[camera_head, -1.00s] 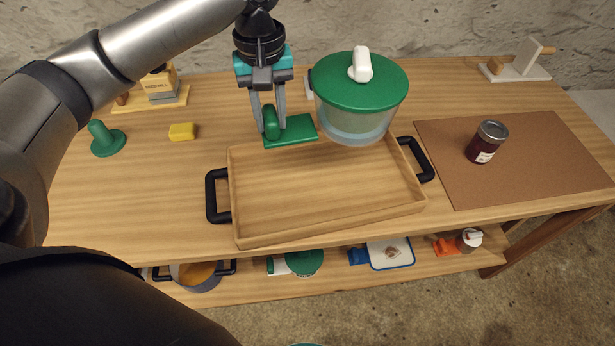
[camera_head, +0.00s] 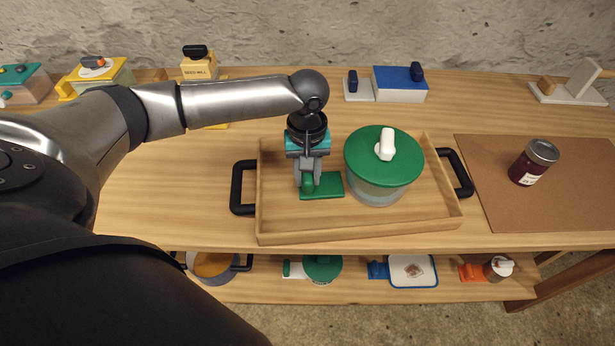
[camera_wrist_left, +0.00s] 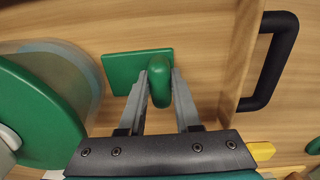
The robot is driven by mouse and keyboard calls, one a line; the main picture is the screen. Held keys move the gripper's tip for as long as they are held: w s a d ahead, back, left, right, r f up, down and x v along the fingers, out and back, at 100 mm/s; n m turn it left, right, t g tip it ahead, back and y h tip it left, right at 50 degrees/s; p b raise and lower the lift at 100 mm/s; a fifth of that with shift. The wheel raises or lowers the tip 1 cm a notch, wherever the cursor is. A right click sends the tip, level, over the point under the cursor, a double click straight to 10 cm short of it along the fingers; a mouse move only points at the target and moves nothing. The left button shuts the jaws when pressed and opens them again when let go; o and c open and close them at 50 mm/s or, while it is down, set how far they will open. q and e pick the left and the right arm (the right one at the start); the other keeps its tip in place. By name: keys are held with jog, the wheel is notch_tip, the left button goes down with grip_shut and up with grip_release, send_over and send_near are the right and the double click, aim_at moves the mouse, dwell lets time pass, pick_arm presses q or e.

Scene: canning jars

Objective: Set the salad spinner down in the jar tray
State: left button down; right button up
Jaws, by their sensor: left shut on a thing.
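The salad spinner (camera_head: 370,160) has a green lid, a white knob and a clear bowl. It is upright over the right half of the wooden jar tray (camera_head: 275,200), inside its rim as seen from the head. A flat green plate with an upright green grip (camera_head: 308,184) sits beside the bowl. My left gripper (camera_head: 308,180) points down and is shut on this grip. The wrist view shows the grip (camera_wrist_left: 159,85) between the fingers and the spinner (camera_wrist_left: 35,120) at the left. I cannot tell whether the bowl's base touches the tray floor. My right gripper is out of view.
The tray has black handles (camera_head: 242,188) at both ends. A jar of red preserve (camera_head: 533,162) stands on a brown mat (camera_head: 580,200) to the right. A blue-topped box (camera_head: 400,84) stands behind. A lower shelf holds a pot (camera_head: 212,267) and other items.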

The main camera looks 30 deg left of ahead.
pick_arm(q)
jog(key=shift+f, duration=0.25)
jog(key=c, duration=0.6)
grip_release()
jog(key=shift+r, duration=0.15)
notch_tip(320, 180, up, 12)
jog(key=p, duration=0.2)
jog(key=shift+p, duration=0.4)
